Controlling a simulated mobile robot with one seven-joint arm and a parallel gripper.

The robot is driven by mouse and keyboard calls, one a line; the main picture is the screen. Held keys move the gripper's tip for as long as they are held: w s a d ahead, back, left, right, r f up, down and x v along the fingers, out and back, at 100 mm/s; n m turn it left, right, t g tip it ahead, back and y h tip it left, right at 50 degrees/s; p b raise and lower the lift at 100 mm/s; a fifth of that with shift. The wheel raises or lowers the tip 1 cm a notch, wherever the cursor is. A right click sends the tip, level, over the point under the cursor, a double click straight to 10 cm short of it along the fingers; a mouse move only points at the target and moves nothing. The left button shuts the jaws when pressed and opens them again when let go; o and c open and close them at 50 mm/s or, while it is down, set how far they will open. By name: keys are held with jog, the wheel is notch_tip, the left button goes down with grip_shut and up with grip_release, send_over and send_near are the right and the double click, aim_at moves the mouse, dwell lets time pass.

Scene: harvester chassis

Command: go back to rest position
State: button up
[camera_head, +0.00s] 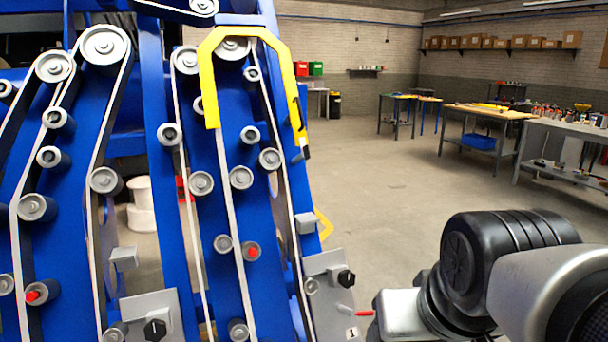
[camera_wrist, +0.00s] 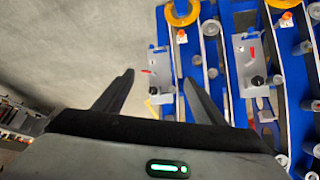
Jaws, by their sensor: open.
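My gripper (camera_wrist: 158,88) shows in the wrist view with its two dark fingers spread apart and nothing between them. The blue harvester chassis (camera_wrist: 293,90) with its pulleys and belts is beyond the fingers, on the right of that view. In the head view the chassis (camera_head: 78,210) fills the left half. My arm is folded at the lower right of the head view, right of the chassis. The gripper itself is out of the head view.
A yellow guard (camera_head: 207,85) tops the chassis. A metal plate with a black knob (camera_head: 346,278) stands at its lower right, near my arm. The concrete floor (camera_head: 385,185) is clear in the middle. Workbenches (camera_head: 490,112) stand at the back right.

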notch_tip(320, 180, up, 18)
jog(key=s+p, duration=0.1)
jog(key=p, duration=1.7)
jog(key=shift+s, duration=0.15)
